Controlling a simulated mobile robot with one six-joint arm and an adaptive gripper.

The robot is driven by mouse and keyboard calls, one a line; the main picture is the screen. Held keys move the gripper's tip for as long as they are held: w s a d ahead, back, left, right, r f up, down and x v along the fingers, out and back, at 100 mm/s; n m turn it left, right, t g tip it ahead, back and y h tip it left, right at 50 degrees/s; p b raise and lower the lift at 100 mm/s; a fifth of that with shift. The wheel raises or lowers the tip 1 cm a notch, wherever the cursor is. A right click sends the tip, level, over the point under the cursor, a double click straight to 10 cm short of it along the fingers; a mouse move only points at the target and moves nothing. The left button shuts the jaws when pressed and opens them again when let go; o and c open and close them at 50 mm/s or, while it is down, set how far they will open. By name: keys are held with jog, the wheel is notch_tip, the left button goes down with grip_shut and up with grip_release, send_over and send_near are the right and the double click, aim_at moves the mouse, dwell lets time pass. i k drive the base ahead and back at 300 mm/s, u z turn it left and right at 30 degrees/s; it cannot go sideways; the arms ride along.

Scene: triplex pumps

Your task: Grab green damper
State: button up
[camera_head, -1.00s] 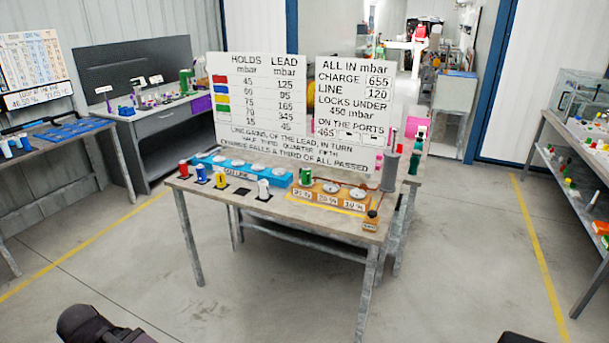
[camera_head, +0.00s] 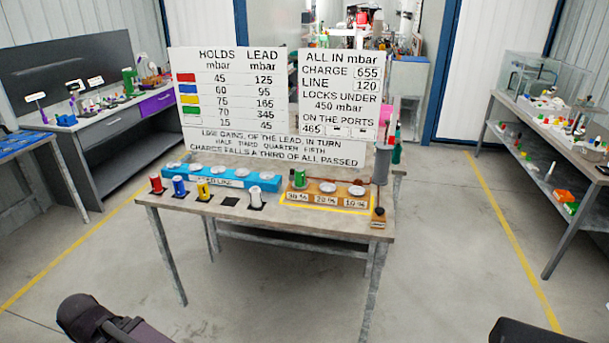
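The green damper (camera_head: 299,178) is a small green cylinder standing upright on the left end of an orange block (camera_head: 328,199), by the 30 % label. The block has pale round discs at its other places and lies on the front right of the table. A red damper (camera_head: 156,184), blue damper (camera_head: 179,186), yellow damper (camera_head: 204,191) and white damper (camera_head: 256,197) stand in a row along the table's front edge. A bare dark square (camera_head: 230,201) lies between yellow and white. I cannot make out my gripper; only dark parts of my body show at the bottom.
The table (camera_head: 270,226) stands ahead with open floor before it. A grey post (camera_head: 381,163) rises at the right. Benches stand to the left and right.

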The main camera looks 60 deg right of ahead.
aim_at(299, 173)
jog(key=z, duration=0.4)
jog(key=i, duration=0.6)
jog(key=z, duration=0.7)
jog(key=i, duration=0.65)
jog(key=z, duration=0.35)
